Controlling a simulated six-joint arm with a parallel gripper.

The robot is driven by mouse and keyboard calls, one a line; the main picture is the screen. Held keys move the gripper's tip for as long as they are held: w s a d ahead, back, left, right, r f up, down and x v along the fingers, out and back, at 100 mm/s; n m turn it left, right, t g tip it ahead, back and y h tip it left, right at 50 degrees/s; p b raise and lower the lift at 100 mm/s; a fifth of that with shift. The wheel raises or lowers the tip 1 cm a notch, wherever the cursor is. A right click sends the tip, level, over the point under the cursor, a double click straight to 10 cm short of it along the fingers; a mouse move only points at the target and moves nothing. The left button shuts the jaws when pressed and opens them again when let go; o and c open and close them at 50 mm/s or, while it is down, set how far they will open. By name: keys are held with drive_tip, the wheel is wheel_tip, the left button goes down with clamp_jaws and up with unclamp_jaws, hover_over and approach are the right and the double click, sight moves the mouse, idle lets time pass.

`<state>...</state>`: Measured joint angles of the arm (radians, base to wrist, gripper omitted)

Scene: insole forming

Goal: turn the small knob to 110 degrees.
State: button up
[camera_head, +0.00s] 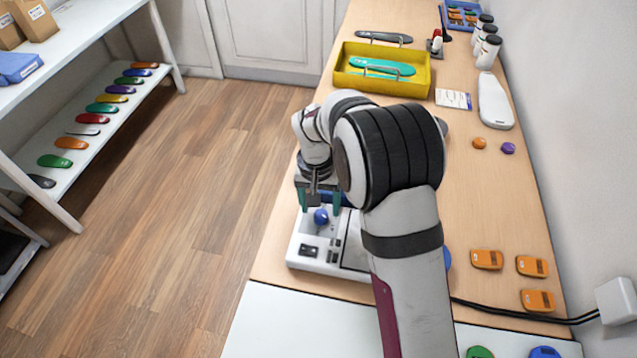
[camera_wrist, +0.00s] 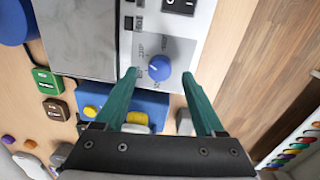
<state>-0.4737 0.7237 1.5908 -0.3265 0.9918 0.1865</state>
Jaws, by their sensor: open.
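The small knob (camera_wrist: 159,68) is blue and round and sits on the white control panel of a machine (camera_wrist: 207,30). In the head view the knob (camera_head: 321,216) shows just under my gripper (camera_head: 320,209), on the machine's front panel (camera_head: 305,262). My gripper has two teal fingers. In the wrist view my gripper (camera_wrist: 159,75) is open, with one fingertip on each side of the knob and a gap to both. The height of the fingertips over the panel is unclear.
A black switch (camera_head: 309,250) is on the panel near the knob. My arm hides much of the machine. Several orange pieces (camera_head: 487,259) lie at the right. Floor lies left of the table edge.

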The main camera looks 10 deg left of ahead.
sight(317, 213)
wheel_tip(317, 213, up, 14)
drive_tip(key=shift+a+f, duration=0.15)
drive_tip(key=shift+a, duration=0.2)
drive_tip(key=s+d+r+m+y, duration=0.1)
drive_tip(key=s+d+r+m, duration=0.1)
drive_tip(key=s+d, duration=0.55)
drive_tip(key=s+d+r+m+y, duration=0.1)
drive_tip(key=s+d+r+m, duration=0.15)
drive_tip(key=s+d, duration=0.55)
drive_tip(key=s+d+f+m, duration=0.1)
drive_tip(key=s+f+m, duration=0.1)
drive_tip(key=s, duration=0.9)
drive_tip(key=shift+s+f, duration=0.3)
drive_tip(key=shift+f, duration=0.55)
